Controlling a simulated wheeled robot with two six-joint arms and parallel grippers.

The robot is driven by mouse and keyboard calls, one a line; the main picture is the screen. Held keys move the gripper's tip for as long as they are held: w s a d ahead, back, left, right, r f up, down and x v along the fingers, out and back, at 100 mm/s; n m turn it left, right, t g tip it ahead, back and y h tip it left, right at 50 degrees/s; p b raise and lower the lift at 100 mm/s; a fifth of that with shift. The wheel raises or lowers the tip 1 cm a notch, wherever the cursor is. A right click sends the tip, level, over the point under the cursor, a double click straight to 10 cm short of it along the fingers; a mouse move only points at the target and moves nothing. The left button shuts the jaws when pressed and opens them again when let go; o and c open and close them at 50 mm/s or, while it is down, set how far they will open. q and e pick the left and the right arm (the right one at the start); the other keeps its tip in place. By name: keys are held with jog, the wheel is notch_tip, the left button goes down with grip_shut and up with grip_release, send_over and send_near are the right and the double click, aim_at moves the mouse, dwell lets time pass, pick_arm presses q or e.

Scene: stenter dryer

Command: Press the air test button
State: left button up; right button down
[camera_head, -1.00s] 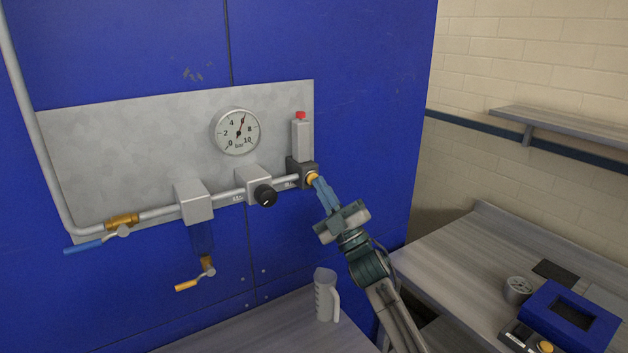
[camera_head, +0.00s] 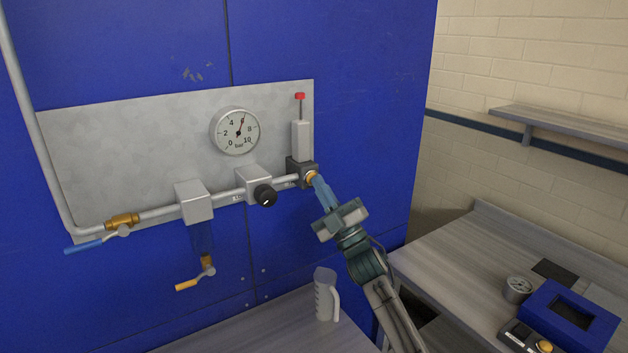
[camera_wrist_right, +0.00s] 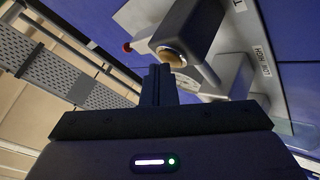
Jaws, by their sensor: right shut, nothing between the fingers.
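The air test button (camera_head: 311,176) is a round orange-brass button on a dark block (camera_head: 295,170) at the right end of the pipe. My right gripper (camera_head: 317,182) is shut and empty, its fingertips at the button and seemingly touching it. In the right wrist view the shut fingers (camera_wrist_right: 158,72) point at the button (camera_wrist_right: 171,56), and their tips overlap its lower edge. Above the block, a grey cylinder (camera_head: 302,140) has its red-tipped rod (camera_head: 300,97) standing out of its top. My left gripper is not in view.
A black knob (camera_head: 265,195) is left of the button. Blue and yellow valve levers are further left.

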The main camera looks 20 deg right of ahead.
jog(key=shift+s+d+b, duration=0.15)
jog(key=shift+s+b, duration=0.15)
jog(key=shift+s, duration=0.55)
jog(key=s+b, duration=0.5)
jog(key=shift+d, duration=0.3)
jog(key=shift+f, duration=0.1)
dwell(0.6)
